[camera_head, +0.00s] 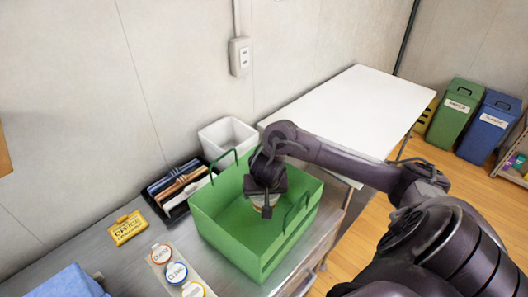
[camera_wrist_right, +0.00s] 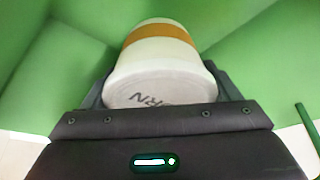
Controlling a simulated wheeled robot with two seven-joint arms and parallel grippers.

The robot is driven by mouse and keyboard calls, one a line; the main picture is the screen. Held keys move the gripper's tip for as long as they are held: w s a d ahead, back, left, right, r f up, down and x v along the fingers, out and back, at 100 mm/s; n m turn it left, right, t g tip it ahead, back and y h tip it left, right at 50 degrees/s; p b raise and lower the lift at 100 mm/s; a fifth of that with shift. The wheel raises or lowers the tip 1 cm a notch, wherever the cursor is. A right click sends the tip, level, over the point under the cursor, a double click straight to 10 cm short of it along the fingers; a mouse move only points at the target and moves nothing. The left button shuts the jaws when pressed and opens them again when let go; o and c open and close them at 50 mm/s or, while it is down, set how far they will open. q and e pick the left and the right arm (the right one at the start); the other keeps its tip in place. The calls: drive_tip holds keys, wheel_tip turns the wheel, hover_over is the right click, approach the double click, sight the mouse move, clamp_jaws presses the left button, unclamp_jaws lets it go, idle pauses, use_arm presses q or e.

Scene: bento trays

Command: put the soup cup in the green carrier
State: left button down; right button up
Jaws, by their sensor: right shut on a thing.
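The green carrier (camera_head: 225,228) is an open-topped box with handles on the metal counter. My right gripper (camera_head: 266,198) reaches into its opening from above. It is shut on the soup cup (camera_head: 260,203), which is mostly hidden behind the gripper in the head view. In the right wrist view the soup cup (camera_wrist_right: 155,62) is pale with an orange-brown band and dark letters on its near end. My right gripper (camera_wrist_right: 160,100) has a finger on each side of it. Green carrier walls (camera_wrist_right: 60,75) surround it. Whether the cup touches the carrier floor cannot be told. My left gripper is not in view.
Round lids (camera_head: 177,272) lie on a strip left of the carrier. A blue object (camera_head: 70,284) is at the front left. A white table (camera_head: 350,110) is at the back right.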

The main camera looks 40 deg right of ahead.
wheel_tip(320, 180, down, 2)
drive_tip(key=shift+f+b, duration=0.25)
drive_tip(key=shift+b, duration=0.15)
drive_tip(key=shift+f, duration=0.45)
wheel_tip(320, 180, down, 4)
drive_tip(key=shift+r+b, duration=0.25)
drive_tip(key=shift+b, duration=0.35)
drive_tip(key=shift+f, duration=0.4)
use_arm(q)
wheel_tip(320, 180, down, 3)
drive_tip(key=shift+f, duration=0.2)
use_arm(e)
drive_tip(key=o, duration=1)
drive_tip(key=shift+f, duration=0.1)
drive_tip(key=p+v, duration=0.6)
drive_tip(key=v, duration=0.5)
drive_tip(key=shift+w+r, duration=0.1)
drive_tip(key=shift+r, duration=0.1)
use_arm(q)
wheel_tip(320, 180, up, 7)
drive_tip(key=p, duration=0.1)
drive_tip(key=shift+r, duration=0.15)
use_arm(e)
drive_tip(key=shift+s+a+r, duration=0.15)
drive_tip(key=shift+s+r, duration=0.1)
drive_tip(key=shift+r, duration=0.2)
